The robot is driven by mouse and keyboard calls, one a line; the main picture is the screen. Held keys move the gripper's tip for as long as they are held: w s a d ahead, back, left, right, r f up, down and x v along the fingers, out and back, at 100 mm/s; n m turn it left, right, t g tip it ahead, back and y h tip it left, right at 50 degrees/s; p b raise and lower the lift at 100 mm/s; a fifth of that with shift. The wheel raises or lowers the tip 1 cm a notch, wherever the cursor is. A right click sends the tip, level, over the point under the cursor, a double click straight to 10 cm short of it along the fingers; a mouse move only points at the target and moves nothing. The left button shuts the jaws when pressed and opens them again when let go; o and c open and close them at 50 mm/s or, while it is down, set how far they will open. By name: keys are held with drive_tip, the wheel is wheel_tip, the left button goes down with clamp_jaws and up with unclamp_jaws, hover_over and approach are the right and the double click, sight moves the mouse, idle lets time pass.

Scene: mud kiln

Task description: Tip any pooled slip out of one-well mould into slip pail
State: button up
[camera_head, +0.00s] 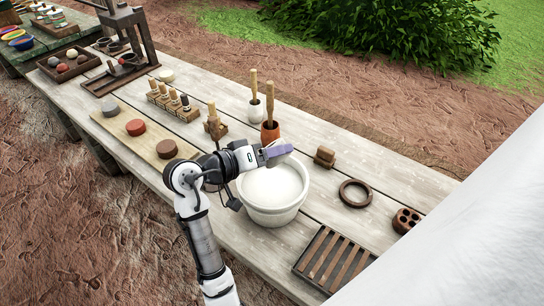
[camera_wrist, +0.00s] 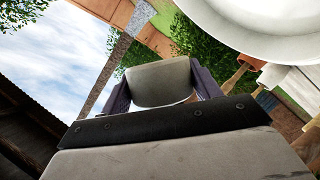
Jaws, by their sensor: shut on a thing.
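The slip pail (camera_head: 272,213) is a wide white tub on the table, with a pale surface inside. Its white rim also shows large at the upper right of the wrist view (camera_wrist: 262,40). My gripper (camera_head: 274,152) is above the pail's far rim, its purple fingers closed. In the wrist view, my gripper (camera_wrist: 158,92) is shut on a grey-beige block (camera_wrist: 160,82), which looks like the one-well mould. The wrist view is strongly tilted, with sky at left, so my wrist is rolled over. The mould's well and any slip in it are hidden.
Behind the pail stand an orange pot (camera_head: 270,133) and a white pot (camera_head: 257,110) with upright handles. To the right are a brown block (camera_head: 325,157), a dark ring (camera_head: 355,193) and a slatted rack (camera_head: 335,260). A board (camera_head: 150,145) with round lumps lies left.

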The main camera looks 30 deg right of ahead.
drive_tip(key=shift+f+m+t+y+b, duration=0.3)
drive_tip(key=shift+m+t+b, duration=0.1)
drive_tip(key=shift+m+b, duration=0.75)
drive_tip(key=m+t+b, duration=0.1)
drive_tip(key=m+b, duration=0.1)
drive_tip(key=shift+w+t+y+b, duration=0.1)
drive_tip(key=shift+t+y+b, duration=0.2)
drive_tip(key=shift+y+b, duration=0.1)
drive_tip(key=shift+r+m+t+y+b, duration=0.25)
drive_tip(key=shift+m+t+y+b, duration=0.15)
drive_tip(key=shift+m+t+b, duration=0.65)
drive_tip(key=shift+g, duration=0.25)
drive_tip(key=shift+a, duration=0.15)
